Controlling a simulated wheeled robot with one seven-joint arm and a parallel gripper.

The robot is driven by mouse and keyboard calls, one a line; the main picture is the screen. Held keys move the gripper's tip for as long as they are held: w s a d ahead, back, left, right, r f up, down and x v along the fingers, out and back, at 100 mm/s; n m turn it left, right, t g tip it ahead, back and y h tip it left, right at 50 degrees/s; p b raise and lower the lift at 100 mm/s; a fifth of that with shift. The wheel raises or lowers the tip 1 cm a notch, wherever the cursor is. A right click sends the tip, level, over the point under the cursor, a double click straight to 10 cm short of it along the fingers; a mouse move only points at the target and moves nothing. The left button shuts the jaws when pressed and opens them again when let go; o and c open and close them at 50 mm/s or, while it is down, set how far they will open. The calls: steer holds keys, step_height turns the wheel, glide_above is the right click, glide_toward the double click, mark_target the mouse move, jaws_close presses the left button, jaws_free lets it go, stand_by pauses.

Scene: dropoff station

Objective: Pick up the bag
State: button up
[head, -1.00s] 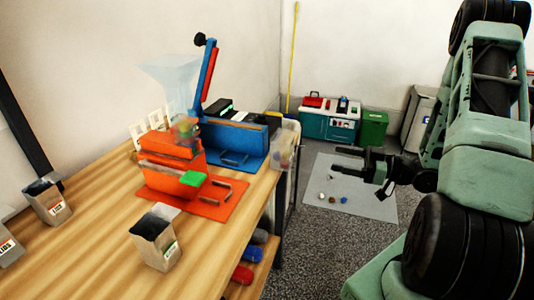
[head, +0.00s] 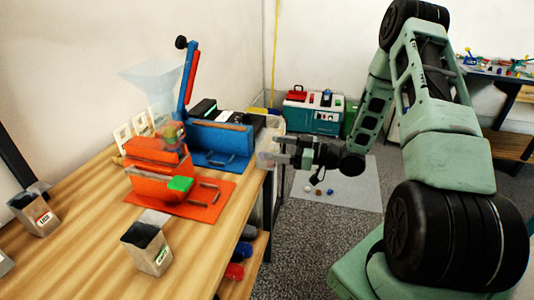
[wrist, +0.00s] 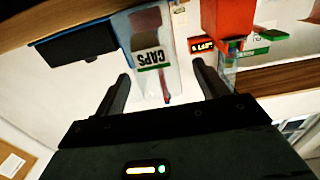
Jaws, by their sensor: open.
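A clear bag-like thing with coloured contents (head: 172,132) stands at the orange machine (head: 150,180) on the wooden table; I cannot tell for sure that it is the bag. My gripper (head: 277,151) is open, right of the table's far end, with its fingers pointing left. In the head view its tips are close to a clear box (head: 265,159) at the table edge; I cannot tell whether they touch. In the wrist view nothing is clearly gripped between my fingers (wrist: 162,82).
A blue machine (head: 219,142) stands behind the orange one, with a translucent funnel (head: 150,78) at its left. Grey open containers (head: 147,250) stand on the near table. A teal toolbox (head: 312,117) and a grey mat (head: 340,192) with small pieces lie on the floor.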

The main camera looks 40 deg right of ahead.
mark_target(267, 145)
steer(key=shift+p+x, duration=0.3)
steer(key=shift+x, duration=1.5)
steer(key=shift+w+d+r, duration=0.1)
steer(key=c, duration=1.1)
steer(key=shift+c, duration=0.2)
